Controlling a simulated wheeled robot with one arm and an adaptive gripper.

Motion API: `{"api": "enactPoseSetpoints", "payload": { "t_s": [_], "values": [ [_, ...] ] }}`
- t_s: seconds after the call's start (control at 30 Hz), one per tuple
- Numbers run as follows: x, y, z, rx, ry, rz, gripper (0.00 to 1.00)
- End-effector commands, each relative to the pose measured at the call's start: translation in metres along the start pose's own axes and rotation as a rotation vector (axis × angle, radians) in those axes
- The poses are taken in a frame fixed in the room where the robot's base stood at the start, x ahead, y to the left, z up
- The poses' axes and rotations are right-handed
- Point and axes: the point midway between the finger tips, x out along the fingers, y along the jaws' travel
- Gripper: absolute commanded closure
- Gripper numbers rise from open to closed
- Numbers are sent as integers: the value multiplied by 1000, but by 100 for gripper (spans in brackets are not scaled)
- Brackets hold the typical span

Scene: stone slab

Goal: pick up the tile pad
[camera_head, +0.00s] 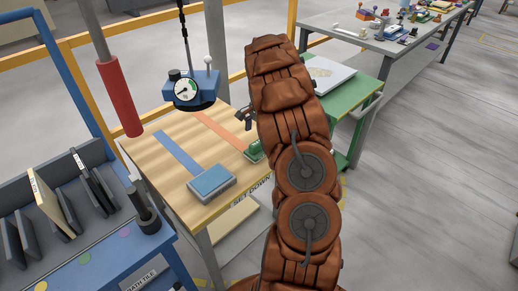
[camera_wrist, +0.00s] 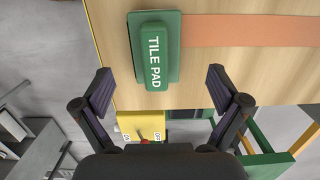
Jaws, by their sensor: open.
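The tile pad is a green block on a wider green base, with "TILE PAD" in white letters. In the wrist view the tile pad (camera_wrist: 153,55) lies on the wooden table top (camera_wrist: 222,75), beyond my fingertips and roughly centred between them. My gripper (camera_wrist: 160,90) is open and empty, with one dark finger on each side.
A blue block (camera_head: 211,182) sits on the same table, left of the tile pad. A blue gauge device (camera_head: 190,92) hangs by a cable above the table. A blue rack (camera_head: 95,235) stands at left and a green cart (camera_head: 350,108) behind my arm.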

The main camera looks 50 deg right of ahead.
Motion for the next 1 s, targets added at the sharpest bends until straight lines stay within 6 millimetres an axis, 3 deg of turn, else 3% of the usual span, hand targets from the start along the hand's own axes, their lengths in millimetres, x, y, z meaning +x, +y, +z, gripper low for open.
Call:
{"api": "enactPoseSetpoints", "payload": {
  "t_s": [0.27,0.5,0.77,1.0],
  "values": [
    [19,4,1,-1,-3,4,3],
    [51,7,1,-1,-3,4,3],
    [58,6,0,-1,0,-1,3],
    [58,6,0,-1,0,-1,25]
  ]
}}
